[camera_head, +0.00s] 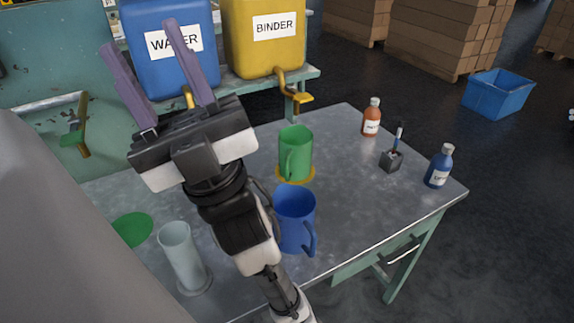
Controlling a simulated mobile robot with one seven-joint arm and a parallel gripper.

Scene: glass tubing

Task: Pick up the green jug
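The green jug (298,152) stands upright on a yellow round mat (308,174) near the middle of the grey table. Its handle is on the side facing me. My gripper (148,62) is up and to the left of the jug, above the table's back left, with its two purple fingers spread apart. Nothing shows between the fingers. My arm passes just left of the jug and does not hide it.
A blue jug (294,220) stands in front of the green one. A pale cylinder (180,255) and green round mat (133,229) are at left. Orange bottle (371,120), small grey holder (390,161) and blue bottle (439,168) stand right. WATER (150,75) and BINDER (245,50) containers are behind.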

